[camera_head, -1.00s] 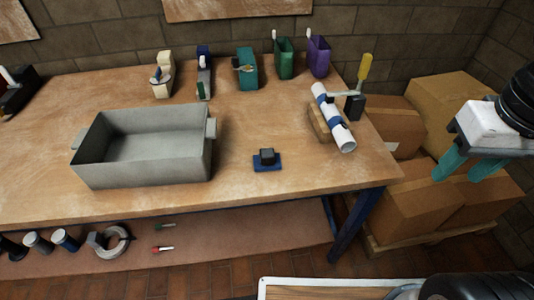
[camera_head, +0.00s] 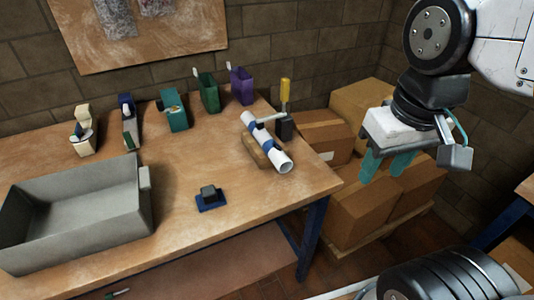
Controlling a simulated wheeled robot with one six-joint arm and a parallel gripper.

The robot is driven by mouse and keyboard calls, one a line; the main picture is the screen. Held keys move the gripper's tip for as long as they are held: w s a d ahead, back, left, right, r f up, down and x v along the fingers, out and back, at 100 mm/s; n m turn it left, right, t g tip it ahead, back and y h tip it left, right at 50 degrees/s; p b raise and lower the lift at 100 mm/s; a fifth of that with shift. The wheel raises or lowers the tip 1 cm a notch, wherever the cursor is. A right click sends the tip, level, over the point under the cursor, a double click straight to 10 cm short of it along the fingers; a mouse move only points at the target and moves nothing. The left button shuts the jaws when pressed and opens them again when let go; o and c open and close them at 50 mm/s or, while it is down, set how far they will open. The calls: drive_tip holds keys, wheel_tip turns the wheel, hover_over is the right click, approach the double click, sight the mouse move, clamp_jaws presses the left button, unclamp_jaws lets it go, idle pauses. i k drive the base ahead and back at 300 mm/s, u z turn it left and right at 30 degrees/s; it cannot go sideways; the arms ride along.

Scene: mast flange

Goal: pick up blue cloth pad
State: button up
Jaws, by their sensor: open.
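The blue cloth pad (camera_head: 212,205) lies flat on the bare front part of the wooden workbench (camera_head: 190,240). A small dark block (camera_head: 209,192) sits on top of the pad and hides its middle, leaving blue edges showing. My gripper (camera_head: 384,172), with teal fingers below a white body, hangs in the air to the right of the bench, in front of the cardboard boxes. Its fingers are apart with nothing between them. It is well away from the pad.
A grey open bin (camera_head: 137,215) stands left of the pad. A white roll with blue bands (camera_head: 268,143) rests on a wooden block behind right, beside a yellow-handled clamp (camera_head: 285,97). Several holders line the back. Cardboard boxes (camera_head: 367,207) stack right of the bench.

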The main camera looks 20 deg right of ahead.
sight(210, 199)
drive_tip(key=z, duration=0.9)
drive_tip(key=i, duration=0.4)
drive_tip(key=u, duration=1.35)
